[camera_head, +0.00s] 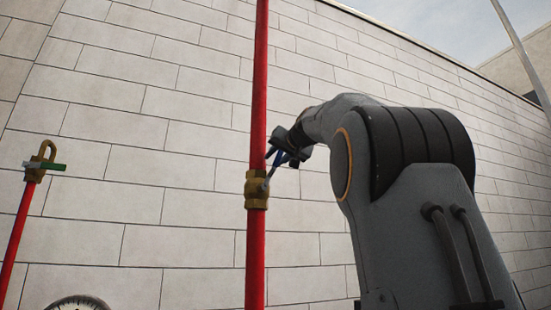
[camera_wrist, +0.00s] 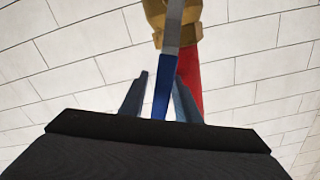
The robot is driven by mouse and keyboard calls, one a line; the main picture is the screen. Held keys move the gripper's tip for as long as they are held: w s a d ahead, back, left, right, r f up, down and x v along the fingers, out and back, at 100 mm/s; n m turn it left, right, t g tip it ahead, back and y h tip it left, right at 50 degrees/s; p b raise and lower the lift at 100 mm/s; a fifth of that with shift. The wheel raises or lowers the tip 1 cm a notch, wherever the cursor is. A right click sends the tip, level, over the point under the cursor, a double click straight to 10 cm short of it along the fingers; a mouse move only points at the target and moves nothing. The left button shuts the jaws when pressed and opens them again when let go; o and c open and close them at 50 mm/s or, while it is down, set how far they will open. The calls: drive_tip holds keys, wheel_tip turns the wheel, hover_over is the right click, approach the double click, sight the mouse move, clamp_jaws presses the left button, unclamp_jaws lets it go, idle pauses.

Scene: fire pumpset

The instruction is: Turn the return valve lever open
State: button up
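A brass valve (camera_head: 257,190) sits on the upright red pipe in the head view. Its lever (camera_head: 271,165), a grey metal strip with a blue grip, slants up and right from the valve. My gripper (camera_head: 283,157) is at the lever's upper end. In the wrist view, the lever's blue grip (camera_wrist: 162,95) runs between the two fingers of my gripper (camera_wrist: 160,95). The fingers are apart, with narrow gaps seen beside the grip. The brass valve body (camera_wrist: 188,22) is beyond the fingertips. The lower end of the grip is hidden behind my gripper body.
The red pipe (camera_head: 257,90) runs up and down close to my gripper. A second red pipe with a brass fitting and green handle (camera_head: 45,166) stands at the left. A gauge (camera_head: 78,303) shows at the lower left. A block wall (camera_head: 130,150) stands behind.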

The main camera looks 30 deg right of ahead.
sight(281, 153)
drive_tip(key=shift+o, duration=0.2)
drive_tip(key=shift+s, duration=0.1)
drive_tip(key=shift+s+a+b, duration=0.2)
drive_tip(key=shift+s+b, duration=0.35)
drive_tip(key=shift+s, duration=0.7)
drive_tip(key=shift+s+a+b, duration=0.15)
drive_tip(key=shift+s+b, duration=0.35)
drive_tip(key=shift+s, duration=0.8)
drive_tip(key=shift+s+a+b, duration=0.2)
drive_tip(key=shift+s+b, duration=0.35)
drive_tip(key=shift+s, duration=0.7)
